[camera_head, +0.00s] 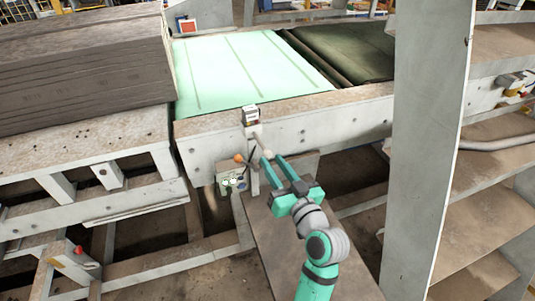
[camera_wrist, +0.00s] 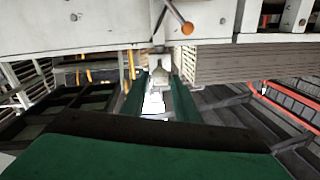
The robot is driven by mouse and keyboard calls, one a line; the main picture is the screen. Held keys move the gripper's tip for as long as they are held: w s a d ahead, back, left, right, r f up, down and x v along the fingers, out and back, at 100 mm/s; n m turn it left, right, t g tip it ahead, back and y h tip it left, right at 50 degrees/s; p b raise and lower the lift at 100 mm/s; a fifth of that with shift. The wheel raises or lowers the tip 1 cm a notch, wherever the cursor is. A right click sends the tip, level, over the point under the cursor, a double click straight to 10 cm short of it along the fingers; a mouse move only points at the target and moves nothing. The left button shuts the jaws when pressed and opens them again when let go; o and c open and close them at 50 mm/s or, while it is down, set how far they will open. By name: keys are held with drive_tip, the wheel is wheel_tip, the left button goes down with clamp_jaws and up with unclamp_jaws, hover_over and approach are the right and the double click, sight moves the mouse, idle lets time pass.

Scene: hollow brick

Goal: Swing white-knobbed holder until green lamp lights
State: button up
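In the head view a small holder (camera_head: 251,115) stands on the conveyor's side rail. A short rod runs down from it to a white knob (camera_head: 267,154). An orange knob (camera_head: 238,158) on its own lever is to the left, and it also shows in the wrist view (camera_wrist: 187,28). My gripper (camera_head: 275,163) has two green fingers, spread apart, with their tips just below and beside the white knob. I see no grip on it. A small box (camera_head: 232,183) below the rail carries pale green and white round parts. Whether a green lamp is lit there is too small to tell.
A pale green conveyor belt (camera_head: 240,70) lies behind the rail (camera_head: 300,125). A stack of grey slabs (camera_head: 85,65) is at the left. A tall grey post (camera_head: 425,150) stands close to my arm on the right. A red button box (camera_head: 75,258) is at lower left.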

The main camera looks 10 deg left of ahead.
drive_tip(key=shift+v, duration=1.1)
drive_tip(key=s+d+f+m+h, duration=0.2)
drive_tip(key=s+f+m+h, duration=0.15)
drive_tip(key=s+f, duration=0.55)
drive_tip(key=s+d+f+m+h, duration=0.25)
drive_tip(key=s+f+h, duration=0.35)
drive_tip(key=f, duration=0.5)
drive_tip(key=s+n, duration=0.1)
drive_tip(key=s, duration=2.2)
drive_tip(key=shift+s+n, duration=0.2)
drive_tip(key=shift+n, duration=0.1)
